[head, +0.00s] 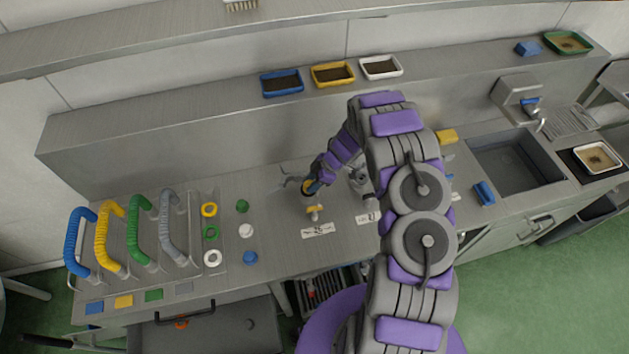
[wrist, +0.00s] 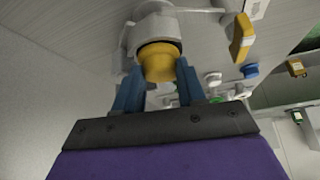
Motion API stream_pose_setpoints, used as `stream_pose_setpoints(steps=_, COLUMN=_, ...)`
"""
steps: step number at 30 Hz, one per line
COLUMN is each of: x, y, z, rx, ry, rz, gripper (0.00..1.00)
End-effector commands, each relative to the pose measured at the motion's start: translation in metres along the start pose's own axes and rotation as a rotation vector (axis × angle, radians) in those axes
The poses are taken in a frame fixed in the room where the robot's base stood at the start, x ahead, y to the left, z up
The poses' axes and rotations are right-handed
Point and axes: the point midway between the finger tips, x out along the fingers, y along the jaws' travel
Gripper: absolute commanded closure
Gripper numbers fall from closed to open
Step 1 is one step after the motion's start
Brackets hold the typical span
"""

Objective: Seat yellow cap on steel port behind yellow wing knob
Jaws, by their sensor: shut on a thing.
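My gripper (head: 310,187) is shut on the yellow cap, low over the bench beside the steel fittings. In the wrist view the yellow cap (wrist: 160,64) sits between the two blue fingers of my gripper (wrist: 157,78). The cap's far end meets or nearly meets the round steel port (wrist: 154,28); I cannot tell whether it is fully on. The yellow wing knob (wrist: 242,38) stands to the right of the port there. In the head view the wing knob (head: 314,212) is just in front of my gripper, and the gripper mostly hides the port and cap.
Loose green (head: 242,206), white (head: 246,231) and blue (head: 250,257) caps lie left of my gripper. Coloured hose handles (head: 120,240) stand at the far left. Trays (head: 333,74) sit on the ledge behind. A sink (head: 515,160) is right of my arm.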

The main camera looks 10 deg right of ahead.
Motion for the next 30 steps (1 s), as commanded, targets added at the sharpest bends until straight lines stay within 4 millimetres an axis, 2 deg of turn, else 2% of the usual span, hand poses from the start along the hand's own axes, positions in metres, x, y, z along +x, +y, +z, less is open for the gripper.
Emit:
stream_pose_setpoints(steps=25, x=-0.002, y=0.002, z=0.011, rx=0.002, ry=0.002, rz=0.001, gripper=0.90)
stream_pose_setpoints(steps=26, x=-0.002, y=0.002, z=0.011, rx=0.002, ry=0.003, rz=0.000, gripper=0.58)
stream_pose_setpoints(steps=30, x=-0.002, y=0.002, z=0.011, rx=0.001, ry=0.004, rz=0.000, gripper=0.45)
